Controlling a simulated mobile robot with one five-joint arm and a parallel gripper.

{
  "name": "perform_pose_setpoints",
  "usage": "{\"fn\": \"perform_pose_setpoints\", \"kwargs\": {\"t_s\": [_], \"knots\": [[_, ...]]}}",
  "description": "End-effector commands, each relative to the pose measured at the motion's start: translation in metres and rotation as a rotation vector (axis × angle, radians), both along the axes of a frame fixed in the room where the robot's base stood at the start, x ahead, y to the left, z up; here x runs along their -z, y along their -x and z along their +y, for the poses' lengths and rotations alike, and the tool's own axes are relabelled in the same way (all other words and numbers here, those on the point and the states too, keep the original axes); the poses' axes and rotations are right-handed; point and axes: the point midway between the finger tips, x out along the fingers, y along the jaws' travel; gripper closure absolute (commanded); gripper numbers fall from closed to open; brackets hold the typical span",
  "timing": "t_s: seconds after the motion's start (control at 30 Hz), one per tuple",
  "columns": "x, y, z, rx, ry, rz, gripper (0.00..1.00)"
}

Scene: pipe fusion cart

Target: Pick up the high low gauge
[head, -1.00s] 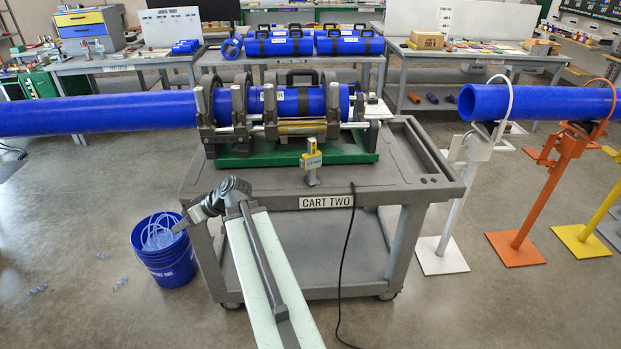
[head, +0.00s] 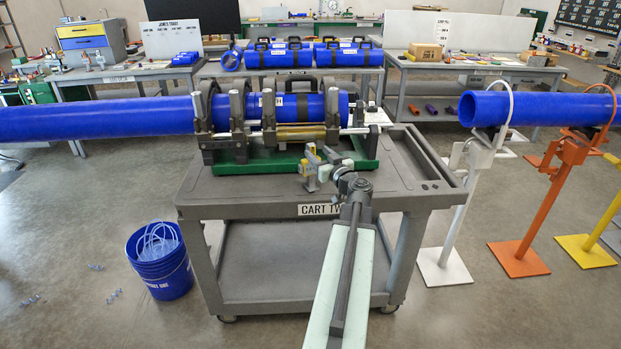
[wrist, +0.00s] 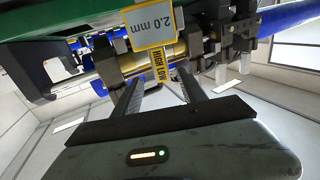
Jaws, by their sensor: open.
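The high low gauge (head: 311,166), yellow and grey, stands at the front of the cart top, before the green base of the fusion machine. In the wrist view the gauge (wrist: 152,25) shows a grey "2.0 mm" face and a yellow "HIGH LOW" label. My gripper (head: 332,162) is at the gauge's right side in the head view, close to it. In the wrist view my gripper (wrist: 159,78) has its two fingers apart, with the gauge's yellow end just past and between the tips. Whether they touch cannot be told.
The fusion machine's green base (head: 240,168) and clamps (head: 238,118), holding a long blue pipe (head: 100,119), stand just behind the gauge. The cart (head: 250,206) has clear top at front left. A blue bucket (head: 160,270) and a white pipe stand (head: 447,263) flank it.

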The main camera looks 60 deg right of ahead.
Motion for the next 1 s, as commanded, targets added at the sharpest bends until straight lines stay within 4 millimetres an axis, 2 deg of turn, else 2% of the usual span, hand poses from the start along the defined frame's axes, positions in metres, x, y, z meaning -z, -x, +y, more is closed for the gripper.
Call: {"fn": "perform_pose_setpoints", "kwargs": {"t_s": [0.13, 0.33, 0.57, 0.73, 1.0], "knots": [[-0.001, -0.013, -0.007, -0.003, 0.0, 0.0, 0.51], [-0.002, -0.043, -0.025, -0.004, 0.0, 0.0, 0.51], [-0.002, -0.045, -0.024, -0.002, -0.001, 0.001, 0.51], [-0.002, -0.045, -0.024, -0.003, -0.001, 0.001, 0.98], [-0.002, -0.046, -0.024, -0.003, -0.001, 0.001, 1.0]]}}
